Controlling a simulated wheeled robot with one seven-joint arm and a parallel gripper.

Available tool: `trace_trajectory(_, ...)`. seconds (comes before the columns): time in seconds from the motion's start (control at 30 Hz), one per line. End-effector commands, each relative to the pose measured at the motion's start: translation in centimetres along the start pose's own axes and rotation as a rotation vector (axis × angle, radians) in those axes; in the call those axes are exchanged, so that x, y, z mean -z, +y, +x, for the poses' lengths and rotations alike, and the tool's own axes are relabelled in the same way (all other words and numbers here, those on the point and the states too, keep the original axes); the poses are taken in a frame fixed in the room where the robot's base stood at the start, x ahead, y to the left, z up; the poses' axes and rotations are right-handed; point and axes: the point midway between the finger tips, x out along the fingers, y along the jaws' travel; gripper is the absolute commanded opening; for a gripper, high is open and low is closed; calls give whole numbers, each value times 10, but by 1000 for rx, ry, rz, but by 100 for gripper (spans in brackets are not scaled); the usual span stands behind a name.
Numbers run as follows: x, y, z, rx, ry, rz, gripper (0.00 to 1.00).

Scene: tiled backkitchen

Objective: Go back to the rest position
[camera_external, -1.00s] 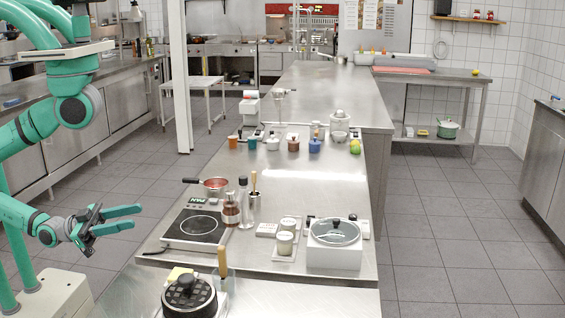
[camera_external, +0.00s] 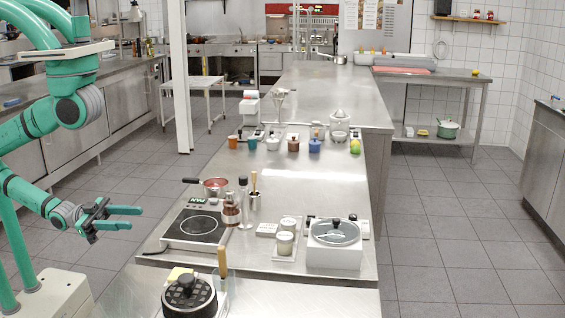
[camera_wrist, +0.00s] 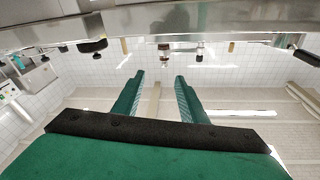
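My gripper (camera_external: 122,218) is at the left in the external view, over the tiled floor beside the counter's near left corner. Its two green fingers point right, toward the counter, with a gap between them. In the wrist view my gripper (camera_wrist: 157,82) shows its two fingers apart with nothing between them. It is clear of the counter and touches nothing.
The steel counter (camera_external: 262,262) right of my gripper carries a hot plate (camera_external: 196,227), a red pan (camera_external: 215,185), bottles, a white cooker (camera_external: 334,256) and a black-lidded round appliance (camera_external: 188,297).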

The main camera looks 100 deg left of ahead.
Motion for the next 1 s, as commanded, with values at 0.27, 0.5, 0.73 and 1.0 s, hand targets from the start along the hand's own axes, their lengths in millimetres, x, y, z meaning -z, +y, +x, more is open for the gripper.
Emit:
trace_trajectory(0.27,-30,-42,-15,-42,-99,-40,39)
trace_trajectory(0.5,-83,-82,-30,40,-307,-162,39)
trace_trajectory(0.73,-106,-96,-40,73,-400,-227,39)
trace_trajectory(1.0,-106,-96,-40,74,-401,-227,39)
